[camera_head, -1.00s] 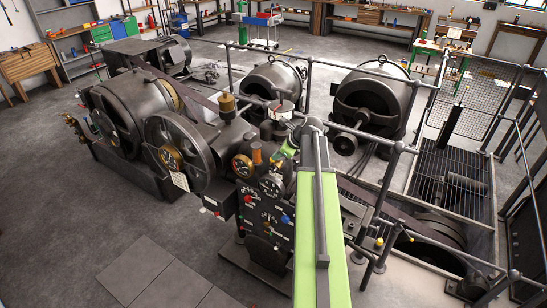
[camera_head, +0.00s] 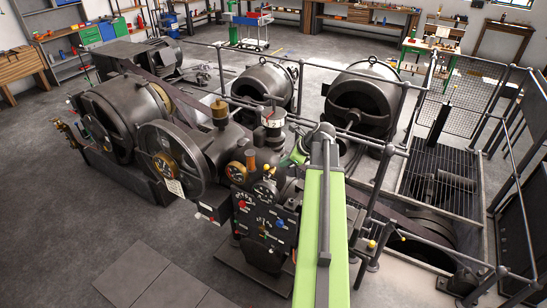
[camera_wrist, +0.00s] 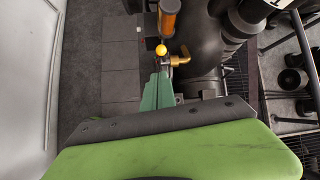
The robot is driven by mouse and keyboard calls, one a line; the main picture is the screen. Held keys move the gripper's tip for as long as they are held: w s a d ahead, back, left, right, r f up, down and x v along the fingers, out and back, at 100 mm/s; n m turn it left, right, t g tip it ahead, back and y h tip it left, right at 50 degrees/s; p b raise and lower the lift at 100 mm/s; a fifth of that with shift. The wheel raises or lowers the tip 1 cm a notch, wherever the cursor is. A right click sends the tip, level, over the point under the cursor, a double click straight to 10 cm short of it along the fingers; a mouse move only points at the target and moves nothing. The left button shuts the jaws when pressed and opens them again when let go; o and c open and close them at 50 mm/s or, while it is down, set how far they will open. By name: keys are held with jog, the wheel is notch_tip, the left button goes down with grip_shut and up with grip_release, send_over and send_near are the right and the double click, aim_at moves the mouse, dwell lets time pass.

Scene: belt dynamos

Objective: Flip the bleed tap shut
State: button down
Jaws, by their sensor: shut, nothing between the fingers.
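In the wrist view a small brass tap (camera_wrist: 180,59) sticks out from a dark pipe body. A yellow ball knob (camera_wrist: 161,50) sits at its left, by the end of the tap's lever. My gripper (camera_wrist: 160,76) has green fingers, closed together and empty, pointing up the picture at the tap. Its tips are just below the knob and tap; I cannot tell whether they touch. In the head view my gripper (camera_head: 297,154) shows only partly, beside the machine. The tap cannot be made out there.
An orange cylinder (camera_wrist: 171,18) stands just beyond the knob. A dark control panel (camera_head: 265,220) with gauges and coloured knobs faces the front. A spoked flywheel (camera_head: 172,160) is at left. Metal railings (camera_head: 385,165) and a grated pit (camera_head: 450,180) lie right. The floor at front left is clear.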

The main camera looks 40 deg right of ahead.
jog(key=s+d, duration=0.2)
jog(key=s, duration=0.5)
jog(key=shift+s+f, duration=0.15)
jog(key=shift+s, duration=0.25)
jog(key=w+a+f+n+g+y+b, duration=0.1)
jog(key=w+a+f+n+b, duration=0.35)
jog(key=a, duration=0.65)
jog(key=w+a+f+n+g+y+b, duration=0.1)
jog(key=w+a+f+b, duration=0.4)
jog(key=a+f+b, duration=0.45)
jog(key=w+a+f+n+g+y+b, duration=0.1)
jog(key=w+a+f+n+b, duration=0.3)
jog(key=a, duration=0.9)
jog(key=s+a+f+n+g+h+b, duration=0.25)
jog(key=a+f+n+b, duration=0.45)
jog(key=a+f+n, duration=0.6)
jog(key=s+n, duration=0.1)
jog(key=n, duration=0.1)
jog(key=s+r+n+g+h, duration=0.1)
jog(key=n, duration=0.2)
jog(key=s+d+n+h, duration=0.1)
jog(key=n, duration=0.2)
jog(key=shift+s+r+g, duration=0.15)
jog(key=shift+g, duration=0.2)
